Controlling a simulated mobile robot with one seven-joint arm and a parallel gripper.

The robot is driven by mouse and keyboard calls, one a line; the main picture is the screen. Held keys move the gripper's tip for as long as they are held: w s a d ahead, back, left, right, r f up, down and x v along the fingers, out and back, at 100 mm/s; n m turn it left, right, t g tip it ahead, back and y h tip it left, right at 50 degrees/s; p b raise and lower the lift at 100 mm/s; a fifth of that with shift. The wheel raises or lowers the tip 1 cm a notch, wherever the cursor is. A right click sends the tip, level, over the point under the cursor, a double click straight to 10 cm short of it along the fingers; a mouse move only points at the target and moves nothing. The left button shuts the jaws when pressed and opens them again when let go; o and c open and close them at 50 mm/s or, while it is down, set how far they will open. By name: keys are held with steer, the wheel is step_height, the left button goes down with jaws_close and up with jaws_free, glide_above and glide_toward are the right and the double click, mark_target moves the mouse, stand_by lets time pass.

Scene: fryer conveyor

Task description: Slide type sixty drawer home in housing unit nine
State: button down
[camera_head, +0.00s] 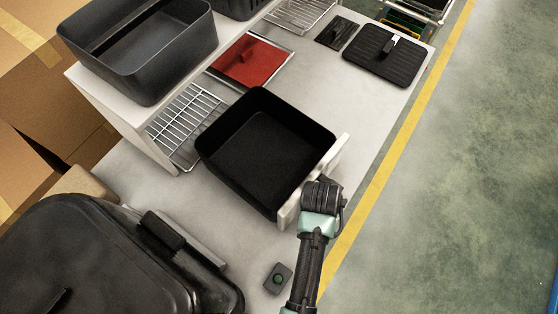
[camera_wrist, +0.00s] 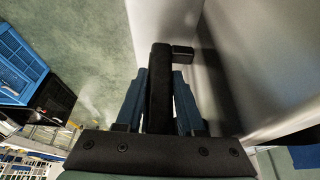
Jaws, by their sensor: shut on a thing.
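A black drawer (camera_head: 262,150) with a pale front panel (camera_head: 341,150) is at the middle of the head view. It stands in front of a pale housing (camera_head: 112,112), with a wire rack (camera_head: 184,122) between them at the drawer's left. My gripper (camera_head: 322,194) is at the drawer's front panel. In the wrist view, my gripper (camera_wrist: 158,88) is shut on a black handle (camera_wrist: 160,75), with a blue finger on each side. The pale panel fills the right of that view. My wrist hides the handle in the head view. I can read no type or unit numbers.
A black bin (camera_head: 150,75) stands on the housing. A red sheet (camera_head: 250,62) and a black lidded tray (camera_head: 384,55) lie farther back. A large black case (camera_head: 100,260) and a small green-button box (camera_head: 278,278) are in front. Green floor is open at right.

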steer(key=shift+w+r, duration=0.15)
steer(key=shift+r, duration=0.5)
step_height(320, 180, up, 9)
steer(key=shift+f, duration=0.1)
steer(key=c, duration=1.1)
jaws_free()
jaws_close()
